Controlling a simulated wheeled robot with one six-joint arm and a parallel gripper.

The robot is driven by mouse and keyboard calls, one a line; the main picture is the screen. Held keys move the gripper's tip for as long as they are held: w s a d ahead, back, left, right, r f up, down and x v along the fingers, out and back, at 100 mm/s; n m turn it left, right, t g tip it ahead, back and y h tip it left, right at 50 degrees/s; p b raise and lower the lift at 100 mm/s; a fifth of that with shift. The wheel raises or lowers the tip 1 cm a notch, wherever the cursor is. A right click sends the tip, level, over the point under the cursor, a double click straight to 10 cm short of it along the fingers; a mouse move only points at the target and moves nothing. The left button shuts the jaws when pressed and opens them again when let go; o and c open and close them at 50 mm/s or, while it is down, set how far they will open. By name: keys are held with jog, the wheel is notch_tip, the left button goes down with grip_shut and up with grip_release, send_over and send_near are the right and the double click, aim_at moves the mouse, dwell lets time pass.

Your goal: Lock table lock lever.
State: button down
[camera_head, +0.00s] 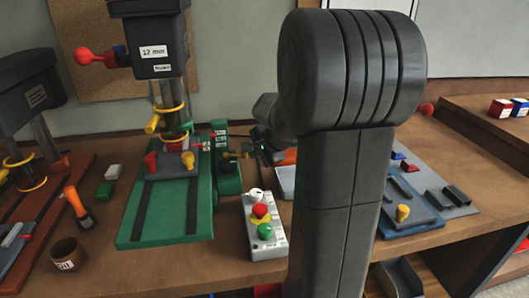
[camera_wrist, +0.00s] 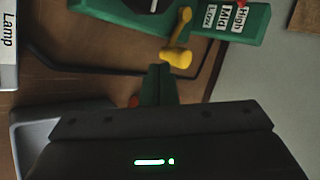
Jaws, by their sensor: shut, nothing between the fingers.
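A drill press on a green base (camera_head: 165,228) stands left of my arm. In the wrist view the housing (camera_wrist: 222,18) reads High, Mid, Low, and a yellow lever (camera_wrist: 177,56) stands near my fingertips. I cannot tell which lever is the table lock. My gripper (camera_wrist: 158,68) is shut and empty, just below that yellow lever, seemingly apart from it. My arm hides part of the bench.
A control box (camera_head: 262,225) with red and green buttons stands in front of the housing. A label reading Lamp (camera_wrist: 7,40) shows at the wrist view's left edge.

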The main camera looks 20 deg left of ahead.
jog(key=shift+w+a, duration=0.4)
jog(key=shift+a, duration=0.3)
